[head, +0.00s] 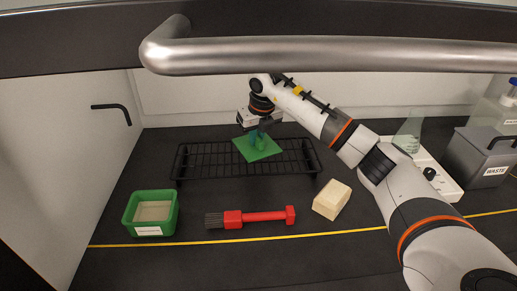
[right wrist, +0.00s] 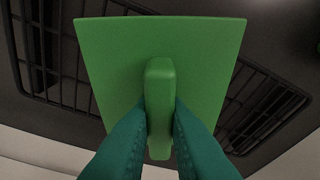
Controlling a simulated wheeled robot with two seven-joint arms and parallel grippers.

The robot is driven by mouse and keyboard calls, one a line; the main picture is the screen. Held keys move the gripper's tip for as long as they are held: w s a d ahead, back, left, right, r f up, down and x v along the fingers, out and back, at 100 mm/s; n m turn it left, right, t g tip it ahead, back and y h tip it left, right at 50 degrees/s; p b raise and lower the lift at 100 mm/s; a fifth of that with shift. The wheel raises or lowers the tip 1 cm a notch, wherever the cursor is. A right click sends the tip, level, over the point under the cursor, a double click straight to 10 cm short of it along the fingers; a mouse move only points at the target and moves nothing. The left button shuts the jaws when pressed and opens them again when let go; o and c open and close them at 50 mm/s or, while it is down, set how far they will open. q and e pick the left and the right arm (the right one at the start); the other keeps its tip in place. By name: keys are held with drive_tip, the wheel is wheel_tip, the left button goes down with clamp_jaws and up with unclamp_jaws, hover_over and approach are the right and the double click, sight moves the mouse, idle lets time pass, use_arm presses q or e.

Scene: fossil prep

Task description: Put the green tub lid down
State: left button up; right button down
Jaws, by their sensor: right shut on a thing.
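The green tub lid (head: 265,152) is a flat square plate with an upright handle. It is at the black wire rack (head: 195,164); I cannot tell whether it touches the bars. My right gripper (head: 257,136) comes down from above and is shut on the lid's handle. In the right wrist view, the teal fingers (right wrist: 160,135) pinch the handle of the lid (right wrist: 110,60) from both sides, with rack bars beyond. The green tub (head: 130,212) stands open at the front left, with pale contents and a white label. My left gripper is not in view.
A red brush (head: 258,217) and a cream block (head: 332,199) lie in front of the rack. A grey waste bin (head: 476,160), a flask (head: 408,130) and a white device (head: 437,178) stand at right. A steel bar (head: 330,57) crosses the top. A yellow line (head: 205,243) runs along the front.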

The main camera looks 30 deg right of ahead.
sight(257, 149)
drive_tip(key=shift+f, duration=2.3)
drive_tip(key=shift+f, duration=0.1)
drive_tip(key=c, duration=1.4)
unclamp_jaws()
drive_tip(key=v, duration=1.2)
drive_tip(key=shift+b, duration=0.3)
